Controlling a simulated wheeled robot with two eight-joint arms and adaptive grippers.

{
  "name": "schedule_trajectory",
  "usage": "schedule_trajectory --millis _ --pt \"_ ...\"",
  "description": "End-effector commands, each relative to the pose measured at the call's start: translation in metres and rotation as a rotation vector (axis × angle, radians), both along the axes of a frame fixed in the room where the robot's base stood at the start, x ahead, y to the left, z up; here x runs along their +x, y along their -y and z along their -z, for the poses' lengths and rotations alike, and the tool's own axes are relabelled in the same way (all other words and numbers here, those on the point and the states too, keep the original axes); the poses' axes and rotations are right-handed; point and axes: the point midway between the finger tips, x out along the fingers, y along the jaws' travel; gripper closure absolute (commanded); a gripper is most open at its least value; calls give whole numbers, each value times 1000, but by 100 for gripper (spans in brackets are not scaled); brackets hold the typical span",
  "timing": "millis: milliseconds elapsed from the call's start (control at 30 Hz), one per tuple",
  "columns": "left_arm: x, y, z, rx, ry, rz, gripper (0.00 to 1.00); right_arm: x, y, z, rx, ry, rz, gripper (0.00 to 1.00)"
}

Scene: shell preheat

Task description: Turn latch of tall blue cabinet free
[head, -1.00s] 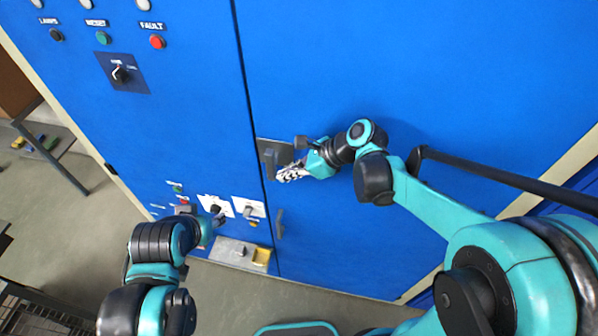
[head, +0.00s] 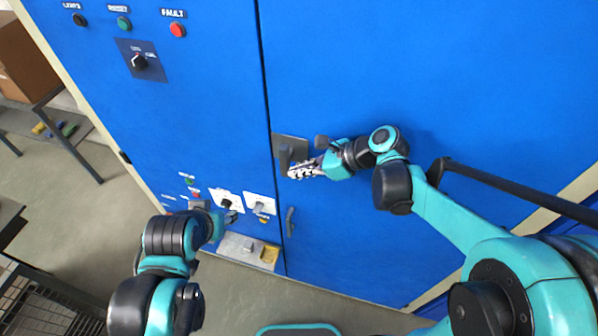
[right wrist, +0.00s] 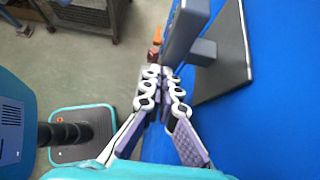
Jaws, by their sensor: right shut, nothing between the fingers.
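The tall blue cabinet (head: 420,70) fills most of the head view. Its latch is a dark grey handle (head: 285,160) on a grey plate (head: 297,143) beside the door seam. The handle (right wrist: 184,28) and plate (right wrist: 234,50) also show close up in the right wrist view. My right gripper (head: 292,173) is shut and empty, its fingertips beside the handle's lower part. In the right wrist view its fingertips (right wrist: 164,72) meet right by the handle's end; I cannot tell whether they touch it. My left gripper (head: 232,217) is near the lower switches, mostly hidden behind its arm.
A second small handle (head: 290,222) sits lower on the seam. A rack (head: 45,310) stands at lower left. The floor (head: 110,235) between is clear.

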Motion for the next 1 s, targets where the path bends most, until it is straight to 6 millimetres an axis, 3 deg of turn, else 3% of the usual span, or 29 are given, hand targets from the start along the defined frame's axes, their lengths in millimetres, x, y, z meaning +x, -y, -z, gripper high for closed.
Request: schedule_trajectory --millis 667,1000 --pt "0 0 34 0 0 0 57 1 -2 9 142 45 1 100" --pt "0 0 65 0 0 0 57 2 -5 15 273 89 1 100"
